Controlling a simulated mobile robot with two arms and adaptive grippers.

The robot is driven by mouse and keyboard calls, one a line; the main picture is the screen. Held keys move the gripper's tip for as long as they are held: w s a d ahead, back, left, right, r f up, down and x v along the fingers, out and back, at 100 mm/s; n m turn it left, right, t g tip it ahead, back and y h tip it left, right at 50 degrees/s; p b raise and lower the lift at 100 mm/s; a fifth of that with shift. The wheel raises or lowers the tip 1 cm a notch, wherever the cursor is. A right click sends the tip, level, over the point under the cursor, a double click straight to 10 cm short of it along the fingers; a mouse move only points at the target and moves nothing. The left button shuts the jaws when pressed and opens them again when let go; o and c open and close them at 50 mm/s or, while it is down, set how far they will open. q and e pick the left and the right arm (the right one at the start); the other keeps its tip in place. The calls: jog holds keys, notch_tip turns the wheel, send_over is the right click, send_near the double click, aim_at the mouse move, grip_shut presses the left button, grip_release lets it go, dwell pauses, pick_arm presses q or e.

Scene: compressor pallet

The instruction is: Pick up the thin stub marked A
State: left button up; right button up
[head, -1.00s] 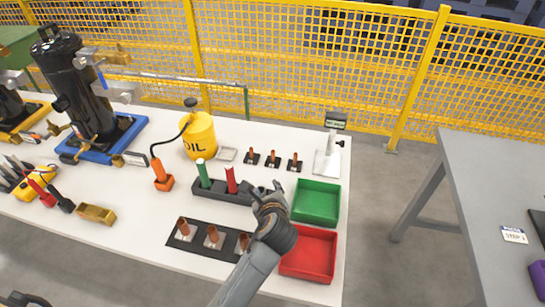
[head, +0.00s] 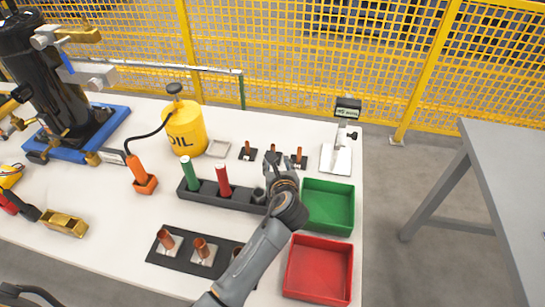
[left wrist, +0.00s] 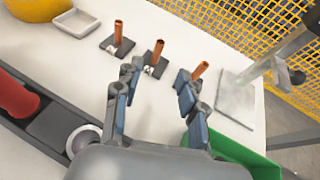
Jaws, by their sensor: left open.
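Three thin copper stubs stand upright on small dark plates at the back of the table: left stub (head: 248,147), middle stub (head: 273,157) and right stub (head: 299,155). The left wrist view also shows the left (left wrist: 118,33), middle (left wrist: 156,53) and right (left wrist: 200,71) stubs. I cannot read any letter, so I cannot tell which is A. My left gripper (left wrist: 157,77) is open and empty, just in front of the middle and right stubs; in the head view it (head: 281,164) partly covers the middle one. My right gripper is not in view.
A dark rack (head: 226,198) with a green and a red handle lies left of my gripper. A green bin (head: 328,204) and a red bin (head: 318,268) are at the right. Wider copper stubs (head: 201,249) stand in front. A yellow oil can (head: 186,130) is behind.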

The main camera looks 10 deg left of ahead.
aim_at(273, 147)
pick_arm(q)
jog(key=x, duration=0.6)
jog(key=shift+b, duration=0.4)
jog(key=shift+b+x, duration=0.5)
jog(key=shift+x, duration=2.45)
jog(key=shift+r, duration=0.25)
jog(key=shift+c, duration=0.2)
grip_shut()
